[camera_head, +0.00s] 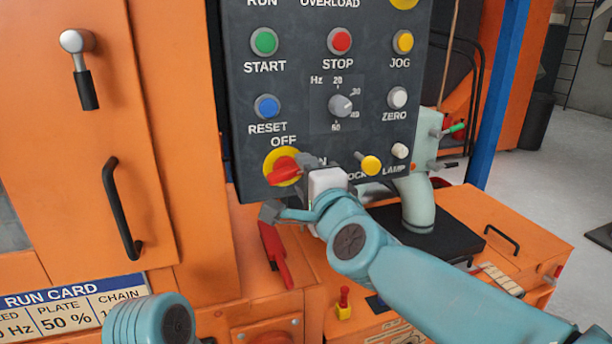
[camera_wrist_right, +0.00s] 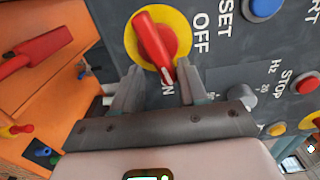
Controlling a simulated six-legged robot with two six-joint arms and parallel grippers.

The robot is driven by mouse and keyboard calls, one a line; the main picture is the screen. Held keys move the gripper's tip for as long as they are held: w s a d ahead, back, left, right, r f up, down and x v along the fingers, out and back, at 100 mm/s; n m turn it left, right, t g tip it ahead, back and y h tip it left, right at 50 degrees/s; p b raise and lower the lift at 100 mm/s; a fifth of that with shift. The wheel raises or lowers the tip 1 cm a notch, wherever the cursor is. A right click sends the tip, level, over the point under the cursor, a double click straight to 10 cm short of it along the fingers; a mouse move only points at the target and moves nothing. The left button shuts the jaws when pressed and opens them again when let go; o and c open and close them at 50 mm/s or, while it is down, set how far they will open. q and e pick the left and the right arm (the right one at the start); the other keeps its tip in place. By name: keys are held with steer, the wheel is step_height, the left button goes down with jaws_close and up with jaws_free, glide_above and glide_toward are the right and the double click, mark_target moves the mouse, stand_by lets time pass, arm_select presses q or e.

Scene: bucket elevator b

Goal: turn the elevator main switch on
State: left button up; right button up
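The main switch is a red handle (camera_head: 286,173) on a yellow disc (camera_head: 270,160) at the lower left of the dark control panel. In the wrist view the red handle (camera_wrist_right: 152,38) lies across the yellow disc (camera_wrist_right: 180,28), its lower end close to a partly hidden ON label; OFF is at the disc's right. My right gripper (camera_head: 290,186) is in front of the switch. In the wrist view its fingers (camera_wrist_right: 159,78) are apart, one on each side of the handle's lower end; contact cannot be told. My left gripper is out of view.
The panel (camera_head: 290,80) carries START, STOP, JOG, RESET and ZERO buttons and a Hz dial (camera_head: 341,105). A red lever (camera_head: 274,255) is below the panel. An orange door with a black handle (camera_head: 122,208) stands left.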

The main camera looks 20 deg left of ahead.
steer(key=v, duration=1.6)
steer(key=shift+d+b, duration=0.15)
steer(key=shift+b, duration=0.2)
steer(key=shift+o, duration=0.3)
steer(key=shift+s, duration=0.1)
